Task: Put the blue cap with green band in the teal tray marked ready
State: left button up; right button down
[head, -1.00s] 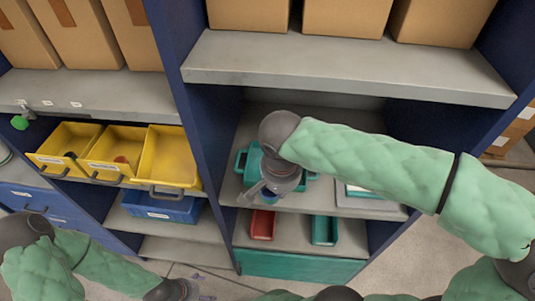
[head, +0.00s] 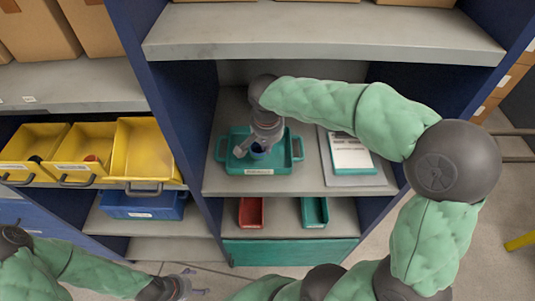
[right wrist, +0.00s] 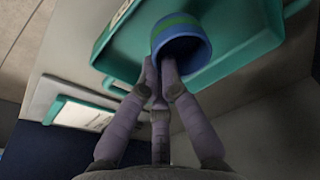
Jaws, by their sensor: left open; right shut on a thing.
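The blue cap with green band (right wrist: 181,46) is held between the fingers of my right gripper (right wrist: 163,72) in the right wrist view. The tray's rim also shows in the right wrist view (right wrist: 256,52). I cannot tell whether the cap touches the tray floor. My left gripper (head: 187,287) is open and empty, low at the bottom left.
A white-and-teal card (head: 350,157) lies on a grey board right of the tray. Below are a red bin (head: 251,211) and a small teal bin (head: 314,212). Yellow bins (head: 143,155) and a blue bin (head: 143,205) stand left. The upper shelf (head: 320,35) overhangs.

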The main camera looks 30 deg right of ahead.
jog(key=shift+w+d+f, duration=0.2)
jog(key=shift+f, duration=0.15)
jog(key=shift+w+d+f+b, duration=0.15)
jog(key=shift+f+b, duration=0.5)
jog(key=shift+f, duration=1.1)
jog(key=shift+f, duration=0.2)
jog(key=c, duration=1.4)
grip_release()
jog(key=shift+c, duration=0.2)
jog(key=shift+r, duration=0.1)
jog(key=shift+r, duration=0.35)
notch_tip(320, 180, up, 7)
jog(key=s+p, duration=0.1)
jog(key=p, duration=0.1)
jog(key=shift+a, duration=0.4)
